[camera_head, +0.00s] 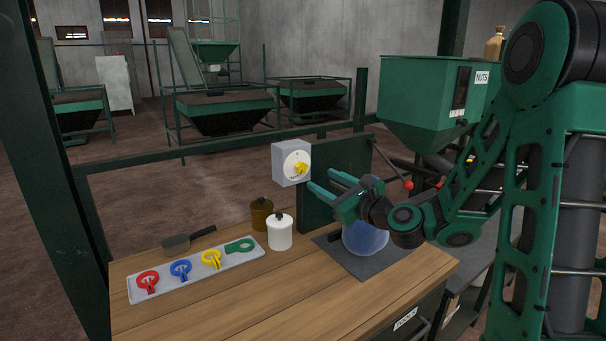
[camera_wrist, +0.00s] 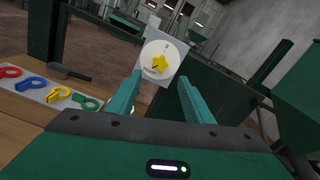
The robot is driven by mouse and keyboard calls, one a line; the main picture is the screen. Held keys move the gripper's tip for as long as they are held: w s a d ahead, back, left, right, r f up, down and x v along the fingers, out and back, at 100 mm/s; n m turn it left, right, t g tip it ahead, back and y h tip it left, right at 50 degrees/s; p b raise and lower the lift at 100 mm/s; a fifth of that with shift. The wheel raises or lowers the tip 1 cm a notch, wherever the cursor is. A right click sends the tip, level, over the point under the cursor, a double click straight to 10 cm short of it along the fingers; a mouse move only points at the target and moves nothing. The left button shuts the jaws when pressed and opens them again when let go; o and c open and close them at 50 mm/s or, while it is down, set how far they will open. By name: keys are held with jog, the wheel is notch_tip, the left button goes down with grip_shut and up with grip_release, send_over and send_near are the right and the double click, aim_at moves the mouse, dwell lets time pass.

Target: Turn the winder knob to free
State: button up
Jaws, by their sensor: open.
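The winder knob (camera_head: 300,168) is a yellow knob on a round white dial, on the front of a grey box (camera_head: 284,174) fixed above the bench. In the wrist view the knob (camera_wrist: 159,63) shows beyond the fingertips, between them, with small dial markings around it that I cannot read for certain. My gripper (camera_head: 320,181) is open and empty, just right of and below the box in the head view. In the wrist view my gripper (camera_wrist: 160,76) has its two green fingers spread toward the dial, apart from the knob.
A grey tray (camera_head: 163,291) holds red, blue, yellow and green clips on the wooden bench (camera_head: 240,310). A clear bluish round object (camera_head: 366,240) sits beneath my gripper. A green panel (camera_head: 345,155) stands behind.

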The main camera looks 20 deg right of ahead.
aim_at(301, 170)
jog(key=x, duration=0.9)
jog(key=shift+w+a, duration=0.15)
jog(key=shift+w, duration=0.15)
jog(key=c, duration=1)
jog(key=shift+a, duration=0.3)
jog(key=shift+c, duration=0.2)
jog(key=shift+d, duration=0.2)
